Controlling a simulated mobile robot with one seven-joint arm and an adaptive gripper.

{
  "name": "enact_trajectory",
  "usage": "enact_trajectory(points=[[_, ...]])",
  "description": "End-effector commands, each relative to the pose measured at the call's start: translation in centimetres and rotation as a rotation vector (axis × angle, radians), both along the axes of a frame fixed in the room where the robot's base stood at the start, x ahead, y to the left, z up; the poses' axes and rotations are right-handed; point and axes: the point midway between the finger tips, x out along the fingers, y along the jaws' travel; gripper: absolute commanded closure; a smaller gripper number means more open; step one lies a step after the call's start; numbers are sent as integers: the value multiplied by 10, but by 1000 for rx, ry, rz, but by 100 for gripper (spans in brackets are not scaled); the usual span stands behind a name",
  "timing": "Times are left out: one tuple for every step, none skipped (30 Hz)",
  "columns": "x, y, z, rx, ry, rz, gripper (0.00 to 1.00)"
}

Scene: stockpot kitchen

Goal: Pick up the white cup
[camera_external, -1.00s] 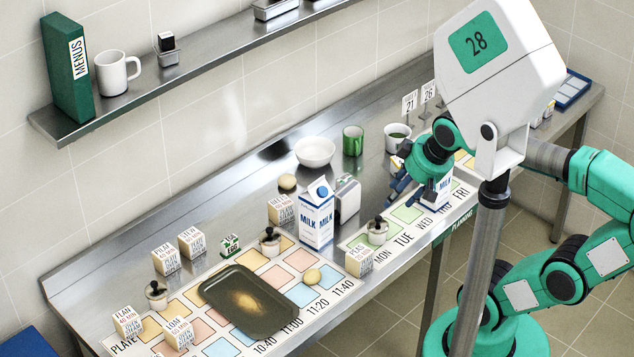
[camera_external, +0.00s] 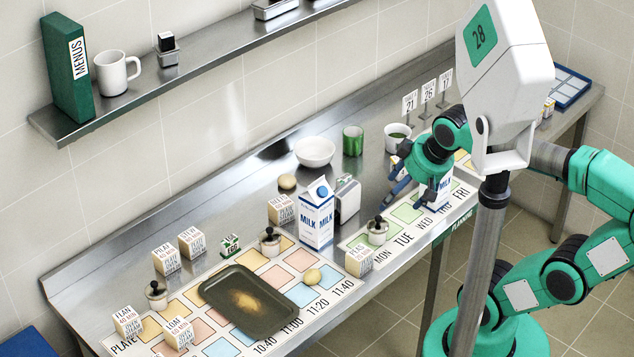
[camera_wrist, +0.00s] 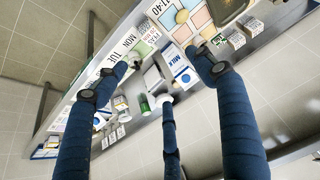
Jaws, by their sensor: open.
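A white cup (camera_external: 397,137) with something green inside stands upright on the steel counter, right of a green cup (camera_external: 352,141). A white mug (camera_external: 117,71) with a handle stands on the wall shelf. My gripper (camera_external: 412,194) is over the counter in front of the white cup, apart from it, near a second milk carton (camera_external: 441,190) that it partly hides. In the wrist view my gripper (camera_wrist: 165,78) has its blue fingers spread with nothing held. The green cup also shows there (camera_wrist: 144,103).
A white bowl (camera_external: 315,151), a milk carton (camera_external: 317,215) and a metal box (camera_external: 347,198) stand left of my gripper. A dark tray (camera_external: 248,302), labelled boxes and small pots crowd the near left. Number stands (camera_external: 427,98) are behind. Bare counter lies between the bowl and green cup.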

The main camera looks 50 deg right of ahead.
Motion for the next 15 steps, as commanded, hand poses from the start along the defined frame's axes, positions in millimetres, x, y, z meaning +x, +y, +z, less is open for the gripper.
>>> enact_trajectory(points=[[1,-1,1,1,3,-3,31],[3,-1,1,1,6,-5,31],[5,-2,2,2,10,-9,31],[7,-2,2,3,15,-13,31],[9,-3,2,5,21,-18,31],[13,-4,3,7,31,-24,31],[16,-5,3,8,39,-31,31],[20,-7,4,11,47,-38,31],[25,-9,4,14,59,-49,31],[30,-10,4,16,70,-58,31],[35,-12,4,20,81,-69,31],[42,-15,4,25,96,-83,31],[47,-17,3,29,109,-94,31],[53,-20,3,31,120,-105,31],[60,-23,2,37,138,-121,31]])
